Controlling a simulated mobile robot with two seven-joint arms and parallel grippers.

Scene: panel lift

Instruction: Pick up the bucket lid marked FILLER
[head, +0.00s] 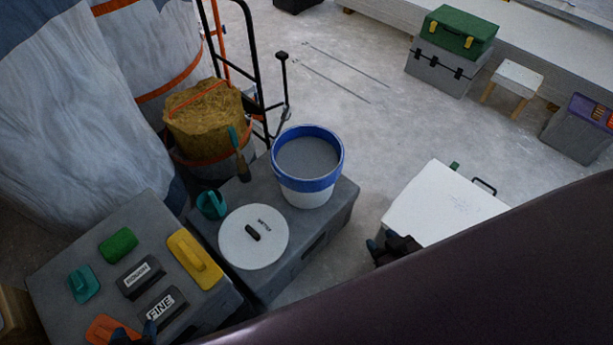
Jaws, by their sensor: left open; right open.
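The white round bucket lid (240,250) lies flat on a grey box top, with a dark knob handle (253,233) at its middle. Small dark lettering on it appears upside down and is hard to read. A white bucket (305,193) with a blue rim and grey filling stands just behind the lid to the right. My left gripper (136,334) is open at the bottom edge, left of and nearer than the lid, and partly cut off. My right gripper (380,246) is open and apart from the lid, to its right, beside a white-topped box.
The grey box (60,250) at left holds blocks marked ROUGH and FINE, a yellow float (195,260) and other tools. A teal cup (212,205) and a brush (240,160) stand close behind the lid. The white-topped box (440,205) stands at right. Floor between is clear.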

